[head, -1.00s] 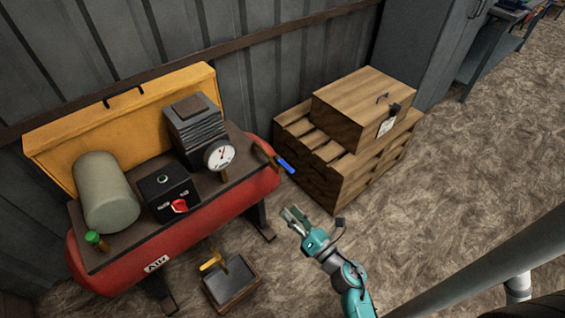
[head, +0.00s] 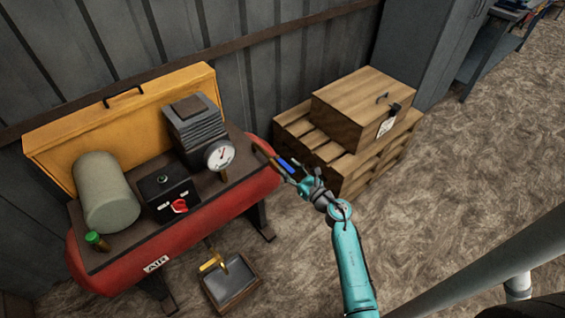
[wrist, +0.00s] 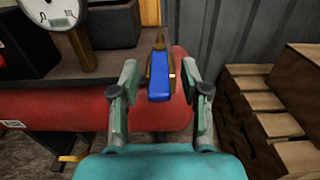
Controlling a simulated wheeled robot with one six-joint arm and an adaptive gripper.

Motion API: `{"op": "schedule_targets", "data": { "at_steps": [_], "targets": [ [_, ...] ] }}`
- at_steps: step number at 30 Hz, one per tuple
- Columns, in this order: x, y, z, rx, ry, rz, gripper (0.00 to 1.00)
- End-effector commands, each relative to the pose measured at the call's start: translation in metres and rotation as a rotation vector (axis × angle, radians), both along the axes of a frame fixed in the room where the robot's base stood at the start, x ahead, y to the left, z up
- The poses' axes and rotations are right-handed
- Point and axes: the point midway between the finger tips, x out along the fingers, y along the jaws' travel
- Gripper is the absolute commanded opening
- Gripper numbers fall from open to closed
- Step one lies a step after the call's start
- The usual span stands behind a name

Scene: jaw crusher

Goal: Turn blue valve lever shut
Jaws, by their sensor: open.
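The blue valve lever (head: 287,165) sticks out at the right end of the red air tank (head: 214,213), on a brass-coloured fitting. In the wrist view the blue lever (wrist: 160,77) lies between my two open fingers, with a gap on each side. My gripper (head: 297,174) is at the lever in the head view, where its fingers partly cover it. My gripper (wrist: 160,90) is open and holds nothing. I cannot tell from these views whether the fingertips are level with the lever in depth.
Wooden pallets (head: 350,170) with a wooden box (head: 357,105) on top stand just right of my gripper. A pressure gauge (head: 220,155) and a black box with a red knob (head: 170,197) sit on the compressor. A tray (head: 231,284) lies on the floor in front.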

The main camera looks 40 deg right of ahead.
Motion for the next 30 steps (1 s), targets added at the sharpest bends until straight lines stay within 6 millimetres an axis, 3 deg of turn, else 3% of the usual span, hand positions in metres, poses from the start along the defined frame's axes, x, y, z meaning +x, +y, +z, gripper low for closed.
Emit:
{"op": "schedule_targets", "data": {
  "at_steps": [3,9,19,20,25,30],
  "targets": [
    [0.018,0.001,0.001,0.000,-0.001,0.002,0.46],
    [0.035,0.000,0.000,0.001,-0.001,0.000,0.46],
    [0.038,0.000,0.000,0.001,0.000,-0.001,0.46],
    [0.038,0.000,0.000,0.001,0.000,-0.001,0.43],
    [0.038,0.000,0.000,0.001,0.000,-0.001,0.01],
    [0.038,0.000,0.000,0.001,0.000,-0.001,0.00]
  ]
}}
